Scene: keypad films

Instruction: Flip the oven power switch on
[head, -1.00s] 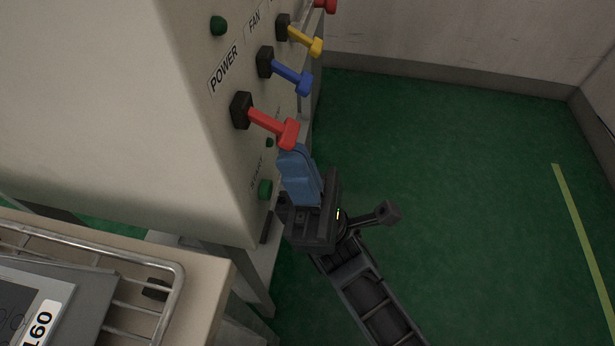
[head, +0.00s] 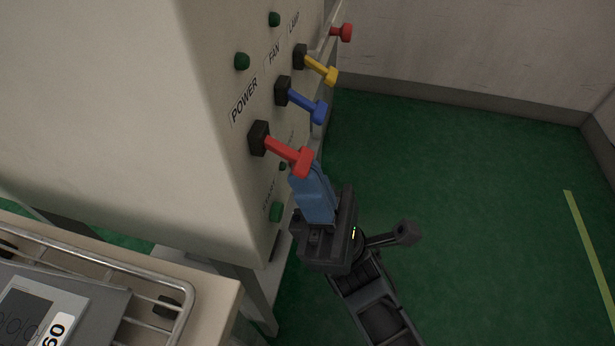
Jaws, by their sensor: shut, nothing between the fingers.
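The oven power switch is a red lever (head: 286,152) on a black base, below the POWER label (head: 244,100) on the side of the pale oven housing (head: 130,110). The lever sticks out from the panel and slopes down to the right in the head view. My gripper (head: 308,176) has its blue fingers shut and empty. Its fingertips are right under the red lever's outer end, and the end partly overlaps them. I cannot tell whether they touch.
A blue lever (head: 306,104) and a yellow lever (head: 320,68) sit farther along the panel, with a red knob (head: 341,33) beyond. Green buttons (head: 276,212) dot the panel. A wire rack (head: 185,290) on a bench stands at lower left. The green floor at right is clear.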

